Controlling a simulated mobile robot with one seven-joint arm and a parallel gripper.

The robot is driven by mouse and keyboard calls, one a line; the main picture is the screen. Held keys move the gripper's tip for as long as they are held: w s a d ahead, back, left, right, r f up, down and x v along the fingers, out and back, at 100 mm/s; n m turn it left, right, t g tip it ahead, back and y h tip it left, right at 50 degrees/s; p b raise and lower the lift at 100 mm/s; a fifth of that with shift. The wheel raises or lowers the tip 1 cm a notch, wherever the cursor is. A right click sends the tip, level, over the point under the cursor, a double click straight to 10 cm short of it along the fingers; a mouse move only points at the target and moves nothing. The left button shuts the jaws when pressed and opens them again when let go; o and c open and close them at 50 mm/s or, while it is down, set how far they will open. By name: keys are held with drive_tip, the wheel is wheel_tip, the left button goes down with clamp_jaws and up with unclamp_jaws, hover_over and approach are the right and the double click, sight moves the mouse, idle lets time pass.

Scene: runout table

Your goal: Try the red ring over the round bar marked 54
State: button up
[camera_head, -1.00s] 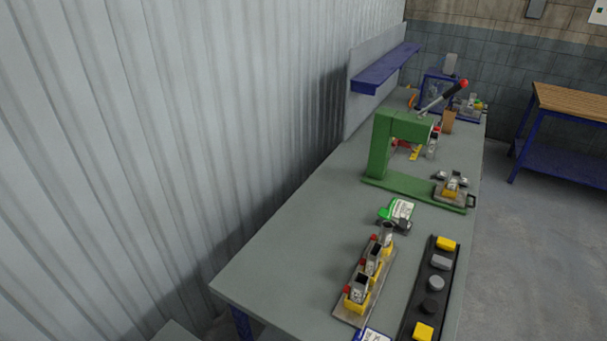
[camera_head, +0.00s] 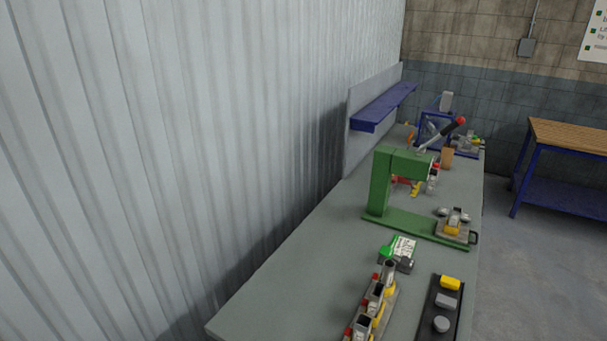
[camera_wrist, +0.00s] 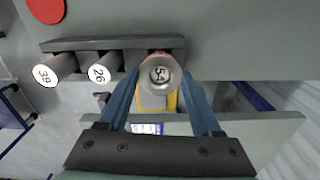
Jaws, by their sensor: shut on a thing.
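In the wrist view, the round bar marked 54 (camera_wrist: 161,73) shows end-on between the two blue fingers of my gripper (camera_wrist: 160,84), which is shut on it. Two more round bars, marked 26 (camera_wrist: 100,74) and 39 (camera_wrist: 46,74), stand to its left by a dark grey holder (camera_wrist: 110,43). A red disc (camera_wrist: 46,9) is cut off at the top left of this view; I cannot tell whether it is the red ring. My gripper is outside the head view.
A green press (camera_head: 381,185) stands on the long grey bench (camera_head: 285,275). Nearer are a row of holders (camera_head: 374,303) with red and yellow parts and a black tray (camera_head: 444,310). A blue shelf (camera_head: 382,108) is at the wall. Bare bench lies left of the holders.

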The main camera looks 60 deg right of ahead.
drive_tip(key=o, duration=1.6)
drive_tip(key=shift+c, duration=0.2)
wheel_tip(320, 180, up, 13)
